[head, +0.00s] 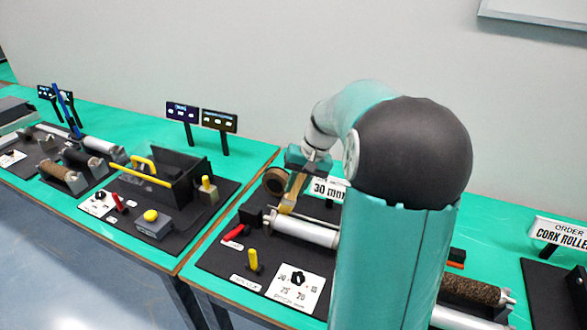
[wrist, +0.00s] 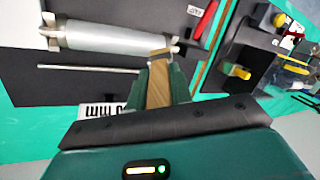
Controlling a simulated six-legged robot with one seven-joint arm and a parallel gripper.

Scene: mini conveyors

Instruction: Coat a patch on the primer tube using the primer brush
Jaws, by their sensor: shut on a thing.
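The primer tube (head: 302,232) is a pale grey cylinder lying across a black station; it also shows at the upper left of the wrist view (wrist: 105,36). My gripper (head: 300,176) is shut on the primer brush (head: 290,198), a tan, wooden-looking strip pointing down near the tube's left end. In the wrist view my gripper's green fingers (wrist: 160,84) flank the brush (wrist: 158,88), and its dark-edged tip lies just beside the tube's end. I cannot tell whether the tip touches the tube. My arm hides the tube's right side in the head view.
A thin metal rod (wrist: 88,69) runs alongside the tube. A red lever (head: 233,232), a yellow knob (head: 253,258) and a dial plate (head: 296,286) sit in front. A brown roll (head: 274,181) stands behind. A black bin station (head: 180,175) is to the left.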

